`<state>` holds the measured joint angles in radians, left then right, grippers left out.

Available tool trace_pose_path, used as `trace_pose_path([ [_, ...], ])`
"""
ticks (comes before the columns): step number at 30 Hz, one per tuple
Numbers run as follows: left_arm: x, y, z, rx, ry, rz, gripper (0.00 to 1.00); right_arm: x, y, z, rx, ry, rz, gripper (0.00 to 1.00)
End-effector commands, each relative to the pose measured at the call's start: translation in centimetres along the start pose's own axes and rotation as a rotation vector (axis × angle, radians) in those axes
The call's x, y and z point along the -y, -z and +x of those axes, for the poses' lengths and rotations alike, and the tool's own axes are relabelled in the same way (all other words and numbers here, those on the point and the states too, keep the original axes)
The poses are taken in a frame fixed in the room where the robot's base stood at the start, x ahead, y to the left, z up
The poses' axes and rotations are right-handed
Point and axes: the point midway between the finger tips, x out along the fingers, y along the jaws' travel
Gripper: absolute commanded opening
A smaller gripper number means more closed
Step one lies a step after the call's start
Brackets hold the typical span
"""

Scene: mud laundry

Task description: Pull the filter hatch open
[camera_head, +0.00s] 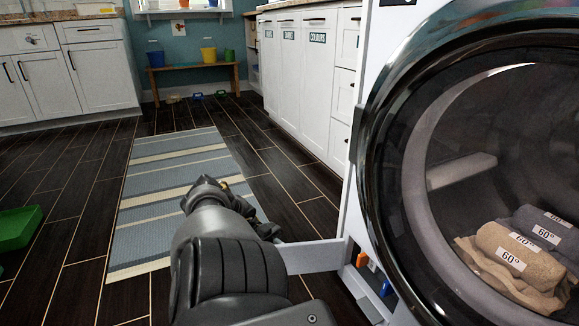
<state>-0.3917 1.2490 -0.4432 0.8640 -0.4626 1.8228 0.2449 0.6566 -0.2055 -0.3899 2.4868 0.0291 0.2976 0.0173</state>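The filter hatch (312,257) is a white flap low on the front of the washing machine (367,165). It stands swung out to the left from the machine. Beside its right end, an opening shows an orange part (362,259) and a blue part (384,288). One arm, apparently my right, comes up from the bottom middle. Its dark gripper (268,231) is at the flap's free left end. The fingertips are small and partly hidden by the wrist, so I cannot tell their opening or whether they touch the flap. My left gripper is not in view.
The machine's round glass door (375,135) fills the right side, with rolled towels (520,262) behind it. A striped rug (165,205) lies on the dark floor. A green tray (18,228) is at the left edge. White cabinets (303,75) stand behind the machine.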

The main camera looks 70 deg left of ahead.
Motion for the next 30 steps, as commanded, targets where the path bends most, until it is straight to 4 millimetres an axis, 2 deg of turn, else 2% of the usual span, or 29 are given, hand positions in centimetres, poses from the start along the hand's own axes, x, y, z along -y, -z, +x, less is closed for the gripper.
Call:
trace_pose_path([
  [1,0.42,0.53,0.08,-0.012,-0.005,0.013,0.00,-0.02,-0.10,0.04,-0.001,-0.004,0.002,0.32],
  [12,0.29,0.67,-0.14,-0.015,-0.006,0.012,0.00,0.00,0.08,0.28,-0.009,-0.003,0.004,0.32],
  [13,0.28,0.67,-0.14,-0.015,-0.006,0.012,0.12,0.00,0.10,0.28,-0.009,-0.003,0.003,0.32],
  [18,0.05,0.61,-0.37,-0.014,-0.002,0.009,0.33,0.00,0.15,0.16,-0.007,-0.002,0.003,0.32],
  [30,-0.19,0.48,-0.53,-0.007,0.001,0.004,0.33,0.00,0.03,0.05,0.002,-0.004,0.004,0.32],
])
